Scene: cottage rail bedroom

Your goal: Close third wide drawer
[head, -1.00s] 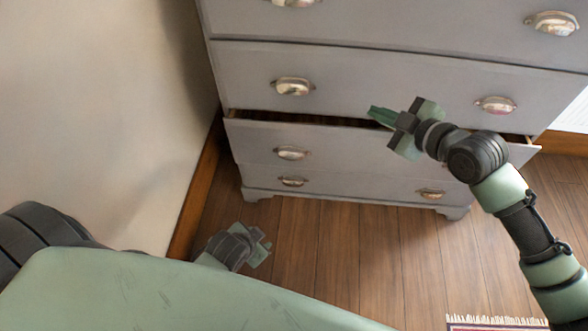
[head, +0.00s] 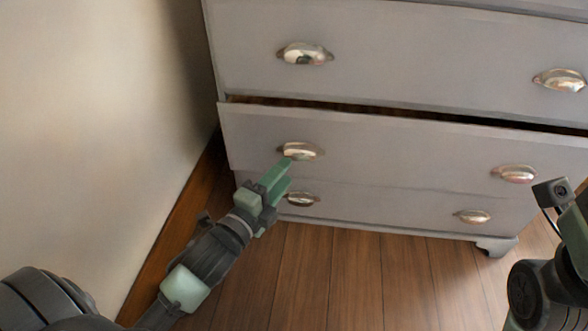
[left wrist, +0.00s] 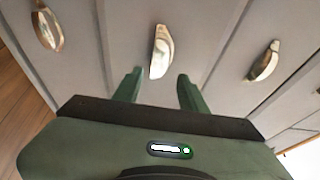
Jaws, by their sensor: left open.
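The grey dresser's third wide drawer (head: 400,148) stands slightly open, with a dark gap along its top edge. It has two metal cup handles, a left one (head: 300,151) and a right one (head: 514,173). My left gripper (head: 285,171) is open and empty, its fingertips at or just below the left handle; I cannot tell whether they touch. In the left wrist view, the open fingers (left wrist: 158,84) point at the drawer front, with a handle (left wrist: 161,52) ahead between them. My right arm shows at the right edge, its fingers out of view.
The drawer above (head: 420,65) looks shut. The bottom drawer (head: 385,205) sits below, with its own handles. A beige wall (head: 95,120) stands close to the left of the dresser. The wooden floor (head: 335,275) in front is clear.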

